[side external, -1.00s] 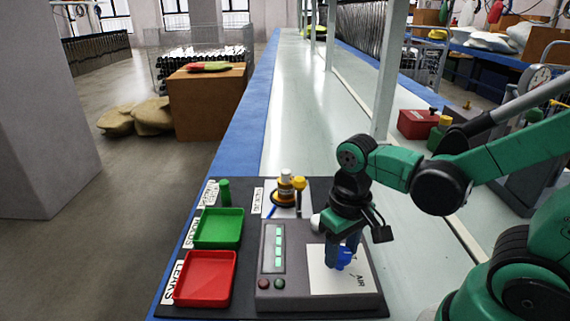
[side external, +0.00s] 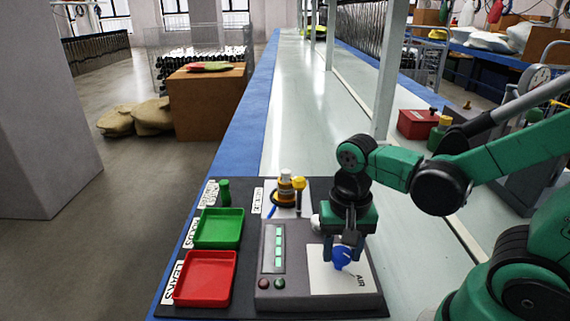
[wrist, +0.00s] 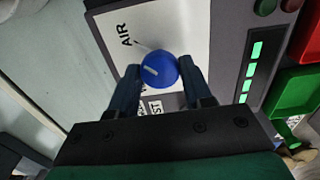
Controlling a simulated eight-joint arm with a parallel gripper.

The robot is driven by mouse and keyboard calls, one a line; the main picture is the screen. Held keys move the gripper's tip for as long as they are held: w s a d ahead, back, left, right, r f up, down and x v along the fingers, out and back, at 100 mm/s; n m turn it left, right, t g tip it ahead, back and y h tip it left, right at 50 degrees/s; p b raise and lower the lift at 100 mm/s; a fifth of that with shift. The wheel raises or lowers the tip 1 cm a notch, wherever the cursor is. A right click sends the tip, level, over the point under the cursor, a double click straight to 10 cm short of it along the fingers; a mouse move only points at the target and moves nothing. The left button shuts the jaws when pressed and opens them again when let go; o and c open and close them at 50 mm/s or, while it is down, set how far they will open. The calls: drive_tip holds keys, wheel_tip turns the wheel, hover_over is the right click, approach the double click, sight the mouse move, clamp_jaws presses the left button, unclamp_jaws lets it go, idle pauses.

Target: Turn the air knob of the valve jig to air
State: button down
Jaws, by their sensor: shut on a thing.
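The valve jig (side external: 272,303) is a dark grey box with a white plate on top. Its blue round air knob (side external: 341,260) stands on that plate and also shows in the wrist view (wrist: 160,76). My gripper (side external: 342,252) points down from above, its two fingers shut on the knob's opposite sides. In the wrist view, the knob's short white mark slants toward the upper left. The black AIR label (wrist: 125,34) lies up and left of the knob there, with a short line toward it. Another label, ending in "ST", is partly hidden by a finger.
Left of the jig are a green tray (side external: 218,229) and a red tray (side external: 205,279) on a dark mat. Green lights (side external: 279,248) show on the jig.

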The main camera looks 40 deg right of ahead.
sight(341, 251)
idle(0.4)
drive_tip(key=shift+c, duration=1.8)
unclamp_jaws()
drive_tip(key=shift+r, duration=0.1)
drive_tip(key=shift+r, duration=2.7)
